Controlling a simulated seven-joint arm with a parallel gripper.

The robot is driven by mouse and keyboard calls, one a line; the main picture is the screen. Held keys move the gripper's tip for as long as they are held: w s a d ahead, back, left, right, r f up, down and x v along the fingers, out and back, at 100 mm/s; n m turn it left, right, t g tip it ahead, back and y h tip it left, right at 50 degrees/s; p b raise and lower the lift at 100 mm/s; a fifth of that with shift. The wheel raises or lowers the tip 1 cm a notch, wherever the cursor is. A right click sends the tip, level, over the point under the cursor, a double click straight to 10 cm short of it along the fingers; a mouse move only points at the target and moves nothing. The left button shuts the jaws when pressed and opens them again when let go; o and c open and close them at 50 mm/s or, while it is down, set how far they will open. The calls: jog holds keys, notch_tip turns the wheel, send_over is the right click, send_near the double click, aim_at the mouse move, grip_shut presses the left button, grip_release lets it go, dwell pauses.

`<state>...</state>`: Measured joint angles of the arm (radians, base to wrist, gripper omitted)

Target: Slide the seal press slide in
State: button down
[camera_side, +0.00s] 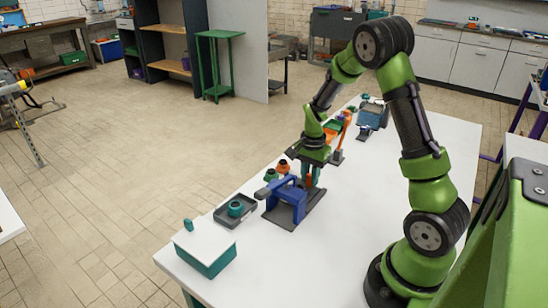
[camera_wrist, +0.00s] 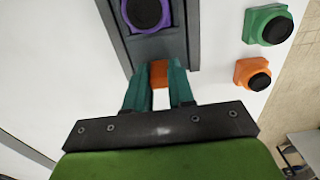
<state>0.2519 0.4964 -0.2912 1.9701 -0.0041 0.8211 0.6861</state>
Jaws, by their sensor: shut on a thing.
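The seal press is a blue frame (camera_side: 287,198) on a dark base plate near the table's left edge in the side view. In the wrist view its grey slide (camera_wrist: 157,48) carries a purple ring with a black disc (camera_wrist: 147,12) at the top edge. An orange block (camera_wrist: 159,73) stands at the near end of the slide. My gripper (camera_wrist: 159,85), with teal fingers, is shut on this block. In the side view my gripper (camera_side: 311,180) is low beside the frame, on its far side. How far the slide sits under the frame is hidden.
A green button box (camera_wrist: 267,24) and an orange button box (camera_wrist: 253,73) stand beside the press. A dark tray (camera_side: 222,219) with a teal part and a white-lidded teal box (camera_side: 205,248) are nearer the camera. An orange post (camera_side: 345,128) stands behind my gripper. The table's right side is clear.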

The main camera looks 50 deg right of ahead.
aim_at(306, 189)
jog(key=shift+a, duration=1)
jog(key=c, duration=1)
grip_release()
jog(key=shift+o, duration=0.2)
jog(key=shift+r, duration=0.15)
notch_tip(306, 189, up, 17)
